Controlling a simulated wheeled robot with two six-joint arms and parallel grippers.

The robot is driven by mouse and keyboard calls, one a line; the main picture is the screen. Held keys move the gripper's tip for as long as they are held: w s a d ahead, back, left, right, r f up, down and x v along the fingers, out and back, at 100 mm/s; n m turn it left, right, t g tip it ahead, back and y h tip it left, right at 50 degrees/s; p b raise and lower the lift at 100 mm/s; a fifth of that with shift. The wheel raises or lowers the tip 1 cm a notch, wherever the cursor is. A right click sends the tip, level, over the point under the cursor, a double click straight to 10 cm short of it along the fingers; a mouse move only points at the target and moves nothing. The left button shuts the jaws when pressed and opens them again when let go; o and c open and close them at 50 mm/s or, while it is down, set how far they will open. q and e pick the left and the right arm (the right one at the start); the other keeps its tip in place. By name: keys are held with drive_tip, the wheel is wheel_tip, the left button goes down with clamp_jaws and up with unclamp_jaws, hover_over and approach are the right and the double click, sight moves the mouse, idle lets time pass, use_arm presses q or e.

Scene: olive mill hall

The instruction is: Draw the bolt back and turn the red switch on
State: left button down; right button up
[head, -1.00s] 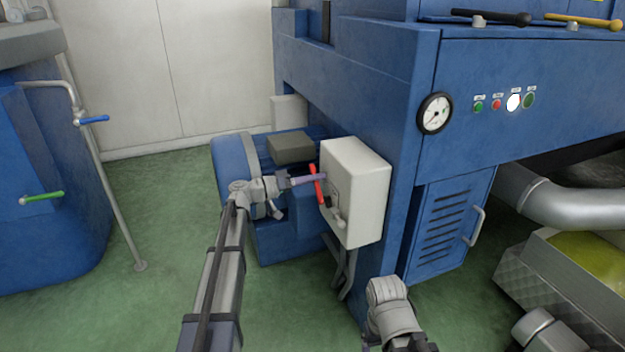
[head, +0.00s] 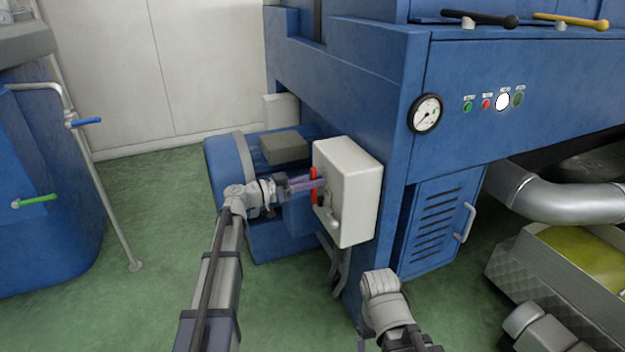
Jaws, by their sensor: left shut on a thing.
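The red switch (head: 313,175) is a red handle on the left-facing front of a pale grey switch box (head: 355,190) fixed to the blue machine. It stands close to upright. My left gripper (head: 317,184) is at the handle, shut on it, with its fingers partly covering it. A small grey bolt part (head: 333,223) shows low on the same face of the box. How far the bolt is drawn is too small to tell. My right arm shows at the bottom centre, but its gripper is not in view.
A blue motor (head: 225,170) stands behind the left gripper. A gauge (head: 426,114) and several buttons sit on the machine's front. A vented blue door (head: 437,225) is right of the box. Green floor (head: 150,290) is open at the left.

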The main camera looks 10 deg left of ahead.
use_arm(q)
drive_tip(key=shift+s+d, duration=0.1)
drive_tip(key=shift+s, duration=0.05)
idle(0.4)
drive_tip(key=c, duration=0.8)
unclamp_jaws()
drive_tip(key=shift+o, duration=0.2)
drive_tip(key=v, duration=0.7)
drive_tip(key=shift+s+a, duration=0.2)
drive_tip(key=shift+a, duration=0.15)
